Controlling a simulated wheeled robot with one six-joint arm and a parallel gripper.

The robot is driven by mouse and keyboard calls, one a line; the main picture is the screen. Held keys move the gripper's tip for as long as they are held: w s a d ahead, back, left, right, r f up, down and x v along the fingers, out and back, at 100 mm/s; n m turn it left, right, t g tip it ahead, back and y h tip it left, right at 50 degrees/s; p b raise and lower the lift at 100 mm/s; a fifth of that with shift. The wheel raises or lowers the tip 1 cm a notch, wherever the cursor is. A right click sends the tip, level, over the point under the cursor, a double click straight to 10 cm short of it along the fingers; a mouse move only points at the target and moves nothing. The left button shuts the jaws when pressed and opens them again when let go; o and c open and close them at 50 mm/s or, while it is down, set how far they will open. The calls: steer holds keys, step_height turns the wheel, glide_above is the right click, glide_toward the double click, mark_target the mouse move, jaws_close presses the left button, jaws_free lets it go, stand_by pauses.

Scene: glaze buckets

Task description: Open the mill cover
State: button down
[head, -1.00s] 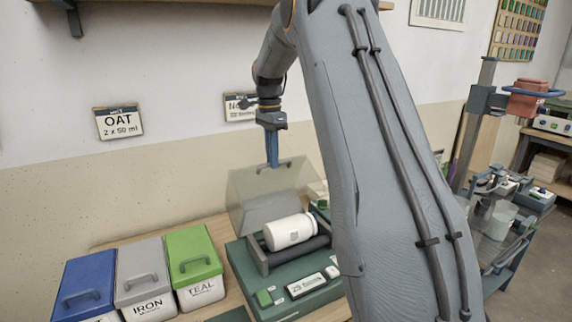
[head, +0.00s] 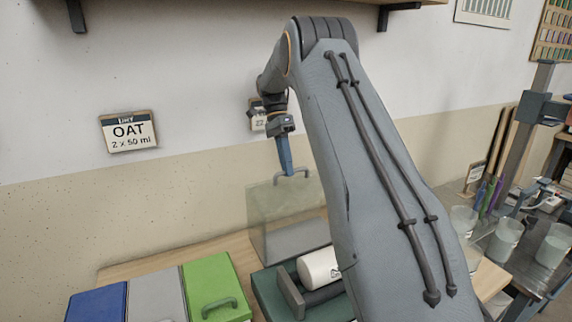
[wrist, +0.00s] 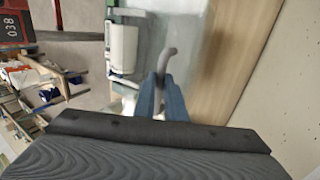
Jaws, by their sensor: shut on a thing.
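The mill's clear cover (head: 285,212) stands raised and nearly upright at the back of the green mill base (head: 268,288). A white jar (head: 319,268) lies on its side on the dark rollers, partly hidden behind my arm. My gripper (head: 287,172) is shut on the grey handle (head: 304,173) at the cover's top edge. In the wrist view the blue fingers (wrist: 163,90) are closed around one end of the handle (wrist: 167,58), and the cover itself is hard to make out.
Blue (head: 97,304), grey (head: 155,295) and green (head: 214,285) lidded bins stand left of the mill on the wooden table. The wall is close behind the cover. Clear beakers (head: 503,238) stand on a bench at the right.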

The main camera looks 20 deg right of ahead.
steer(key=shift+s+f, duration=0.15)
steer(key=shift+f, duration=0.2)
steer(key=c, duration=1.8)
jaws_free()
steer(key=shift+r, duration=0.2)
steer(key=shift+b+v, duration=1.6)
steer(key=shift+v, duration=2.2)
steer(key=shift+s+a+f, duration=0.1)
